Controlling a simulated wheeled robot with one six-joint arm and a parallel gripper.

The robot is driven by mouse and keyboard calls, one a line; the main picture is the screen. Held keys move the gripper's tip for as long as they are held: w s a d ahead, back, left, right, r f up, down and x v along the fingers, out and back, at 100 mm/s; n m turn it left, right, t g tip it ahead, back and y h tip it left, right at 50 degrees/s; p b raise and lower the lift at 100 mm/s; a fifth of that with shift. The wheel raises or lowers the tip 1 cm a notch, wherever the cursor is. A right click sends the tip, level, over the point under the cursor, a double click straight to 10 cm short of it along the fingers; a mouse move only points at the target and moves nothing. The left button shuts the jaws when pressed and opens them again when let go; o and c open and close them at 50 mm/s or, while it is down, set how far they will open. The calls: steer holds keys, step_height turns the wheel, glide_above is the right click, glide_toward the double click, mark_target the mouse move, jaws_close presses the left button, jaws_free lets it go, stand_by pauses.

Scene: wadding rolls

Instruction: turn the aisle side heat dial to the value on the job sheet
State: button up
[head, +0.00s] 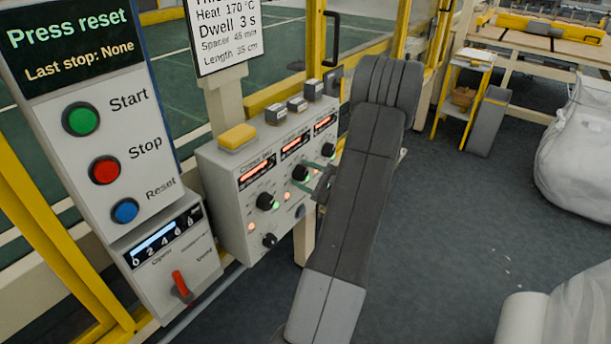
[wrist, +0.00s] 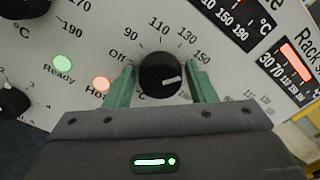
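The job sheet (head: 225,30) on a post reads Heat 170 °C and Dwell 3 s. The heat control box (head: 232,222) has three heat dials in a row under red-lit displays. My gripper (wrist: 160,66) is open, with one green fingertip on each side of a round black dial (wrist: 160,74). It seems to be the middle dial (head: 299,173), though its name is not readable. A narrow gap shows on both sides. The dial's white mark points right, just below the 150 label; the scale there is hidden by the right finger. In the head view my arm partly covers the box.
A neighbouring dial (wrist: 25,8) is at the wrist view's upper left. A lit orange lamp (wrist: 101,84) sits beside the left finger. The press reset panel (head: 105,130) stands left of the box.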

steer(key=c, duration=0.6)
steer(key=shift+m, duration=0.3)
steer(key=m, duration=0.3)
steer(key=shift+r+p, duration=0.1)
steer(key=shift+p, duration=0.25)
steer(key=shift+w+m+p, duration=0.1)
steer(key=shift+m+p, duration=0.3)
steer(key=shift+m, duration=1.2)
steer(key=o, duration=1)
steer(key=shift+d, duration=0.1)
